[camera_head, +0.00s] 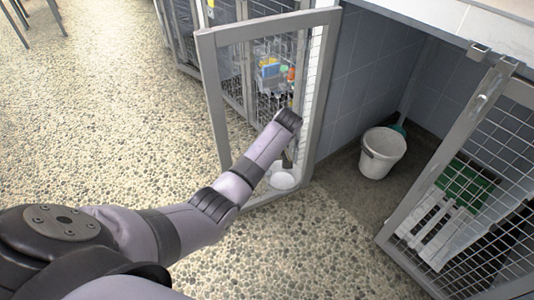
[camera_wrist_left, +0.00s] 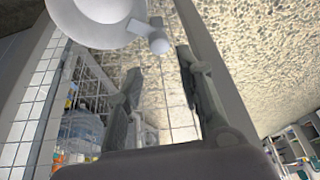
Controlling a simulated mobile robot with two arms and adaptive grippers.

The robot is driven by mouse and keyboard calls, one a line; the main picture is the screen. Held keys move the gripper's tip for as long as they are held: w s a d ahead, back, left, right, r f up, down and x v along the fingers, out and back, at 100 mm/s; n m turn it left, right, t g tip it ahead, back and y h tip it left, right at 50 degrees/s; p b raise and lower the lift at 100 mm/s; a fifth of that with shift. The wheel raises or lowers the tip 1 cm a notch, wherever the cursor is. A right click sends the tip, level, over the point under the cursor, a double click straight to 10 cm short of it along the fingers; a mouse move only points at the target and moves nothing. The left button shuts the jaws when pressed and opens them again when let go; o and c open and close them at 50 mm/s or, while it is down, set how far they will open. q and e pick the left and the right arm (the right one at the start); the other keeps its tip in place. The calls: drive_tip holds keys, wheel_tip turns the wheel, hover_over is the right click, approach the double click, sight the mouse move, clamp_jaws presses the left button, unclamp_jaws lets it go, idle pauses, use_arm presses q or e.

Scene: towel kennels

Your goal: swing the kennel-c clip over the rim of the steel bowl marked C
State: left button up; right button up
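A pale round bowl (camera_head: 283,180) shows low at the open kennel door, partly hidden by my arm. In the left wrist view the bowl (camera_wrist_left: 98,20) is cut off by the top edge, and a short pale piece with a rounded knob (camera_wrist_left: 159,45) sticks out at its rim. I cannot tell if this piece is the clip, and no letter C is readable. My left gripper (camera_wrist_left: 159,62) is open, its two fingers apart with nothing between them, just short of the knob. In the head view the gripper is mostly hidden behind my forearm. My right gripper is not in view.
The open mesh door (camera_head: 212,110) stands by my left arm. A white bucket (camera_head: 382,153) stands in the tiled kennel. Another mesh door (camera_head: 440,150) is at the right, with a green and white item (camera_head: 465,187) behind it.

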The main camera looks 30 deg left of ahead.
use_arm(q)
drive_tip(key=shift+v, duration=1.4)
drive_tip(key=shift+s, duration=0.1)
